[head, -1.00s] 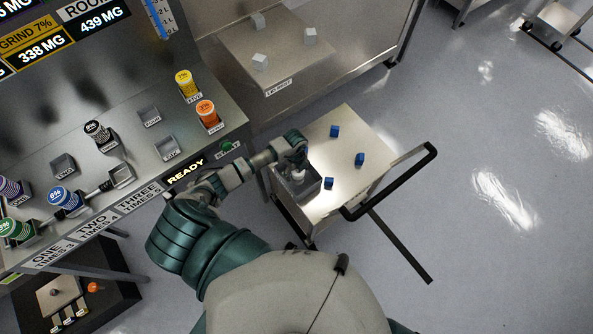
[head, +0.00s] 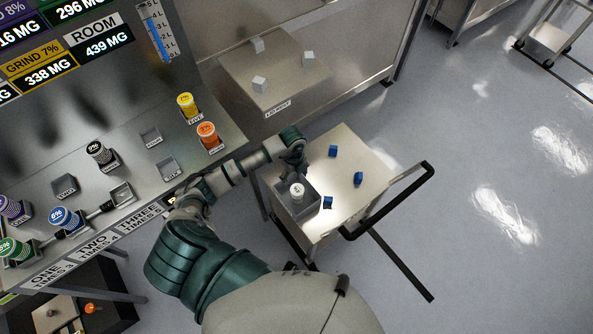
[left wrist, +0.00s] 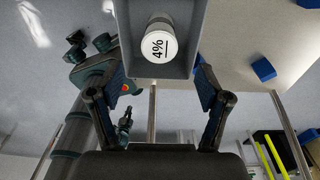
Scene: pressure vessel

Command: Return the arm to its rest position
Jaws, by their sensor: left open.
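My left arm reaches from the lower middle of the head view to the cart, and its gripper (head: 295,168) is just above the grey bin on the cart. In the left wrist view the two fingers of the left gripper (left wrist: 158,105) stand wide apart with nothing between them. A white-lidded canister marked 4% (left wrist: 158,42) sits in the grey bin (left wrist: 190,62), beyond the fingertips and apart from them. The canister also shows in the head view (head: 297,191). My right gripper is not seen in the head view.
The steel cart (head: 345,185) carries several blue cubes (head: 358,178) and has a black handle (head: 425,200) on its right. The dispensing bench (head: 130,160) with coloured canisters stands at left. A steel table (head: 265,75) with white cubes is behind.

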